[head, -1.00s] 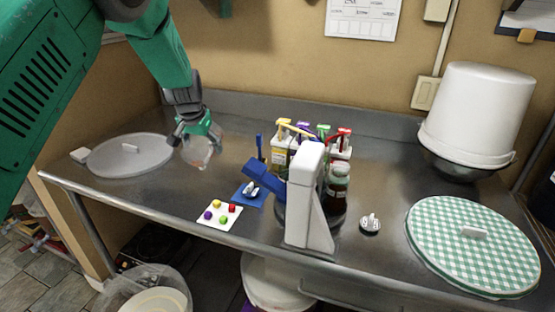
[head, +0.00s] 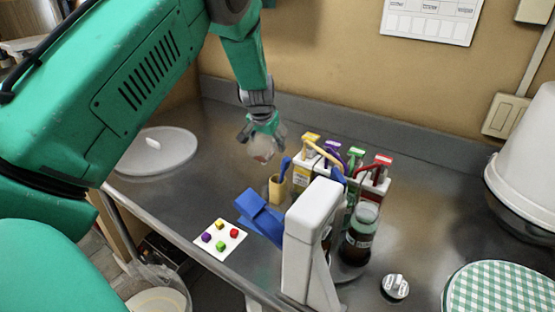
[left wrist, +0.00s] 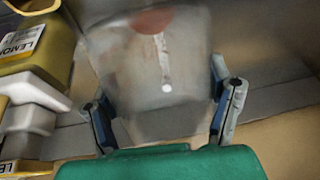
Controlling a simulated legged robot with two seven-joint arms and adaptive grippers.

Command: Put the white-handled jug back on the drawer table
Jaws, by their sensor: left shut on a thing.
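My left gripper (head: 262,132) is shut on a small see-through jug (head: 263,149), held over the back of the metal bench, left of the bottles. In the left wrist view the jug (left wrist: 155,75) fills the space between the two fingers (left wrist: 165,115). It has a pale strip down it and a reddish patch near the top. I cannot clearly make out its white handle. No drawer table can be told in these views. My right gripper is not in view.
The metal bench (head: 215,180) carries a clear lid (head: 158,153), a card with coloured cubes (head: 220,238), bottles with coloured tops (head: 355,170), a white stand (head: 310,240) with a blue arm, and a green checked lid (head: 500,292). A white bucket (head: 530,165) stands at right.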

